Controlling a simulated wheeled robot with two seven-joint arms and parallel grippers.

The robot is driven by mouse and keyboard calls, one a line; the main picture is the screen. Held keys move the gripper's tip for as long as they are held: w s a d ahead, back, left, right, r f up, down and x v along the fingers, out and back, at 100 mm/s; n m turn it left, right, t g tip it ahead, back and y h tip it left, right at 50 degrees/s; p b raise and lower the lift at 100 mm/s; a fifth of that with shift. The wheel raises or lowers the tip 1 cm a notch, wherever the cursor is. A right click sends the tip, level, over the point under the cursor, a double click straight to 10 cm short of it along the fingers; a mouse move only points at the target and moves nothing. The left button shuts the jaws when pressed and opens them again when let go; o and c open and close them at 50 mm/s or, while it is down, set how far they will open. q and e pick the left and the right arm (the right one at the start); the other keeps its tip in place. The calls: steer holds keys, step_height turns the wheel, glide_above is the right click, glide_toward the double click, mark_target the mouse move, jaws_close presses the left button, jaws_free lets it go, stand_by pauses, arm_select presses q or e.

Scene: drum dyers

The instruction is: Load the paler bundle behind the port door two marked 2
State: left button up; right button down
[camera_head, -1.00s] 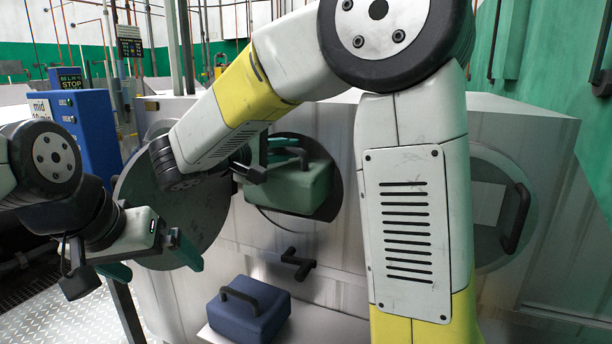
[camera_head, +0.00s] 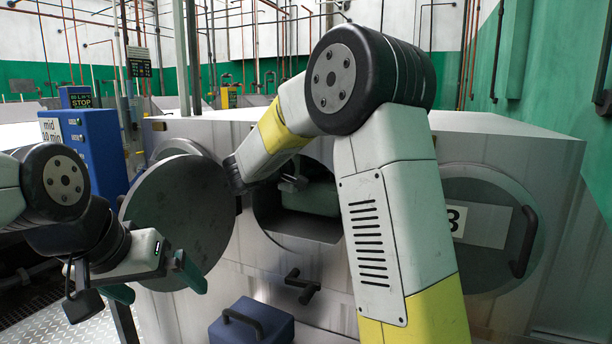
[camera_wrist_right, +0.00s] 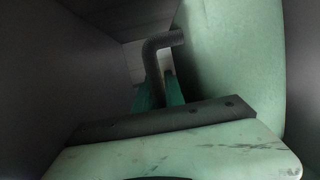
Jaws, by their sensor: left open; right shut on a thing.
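The paler bundle, a green block (camera_head: 317,199) with a dark handle, is inside the round open port (camera_head: 270,224) in the head view, partly hidden by my right arm. In the right wrist view the green bundle (camera_wrist_right: 235,60) fills the right side. My right gripper (camera_head: 290,184) is at the port, shut on the bundle's handle; its teal fingers (camera_wrist_right: 159,92) meet the bent handle (camera_wrist_right: 154,65). The round port door (camera_head: 180,215) stands swung open to the left; no number is readable on it. My left gripper (camera_head: 156,281) is open and empty before that door.
A darker blue bundle (camera_head: 260,323) with a handle sits low in front of the machine. A black latch handle (camera_head: 303,285) sticks out below the port. A closed door (camera_head: 480,270) marked 3 is on the right. A blue control box (camera_head: 90,150) stands at left.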

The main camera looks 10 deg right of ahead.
step_height(320, 180, down, 2)
steer(key=shift+a+f, duration=0.15)
steer(key=shift+f, duration=0.1)
steer(key=c, duration=1.4)
jaws_free()
steer(key=shift+s, duration=0.1)
steer(key=v, duration=1.2)
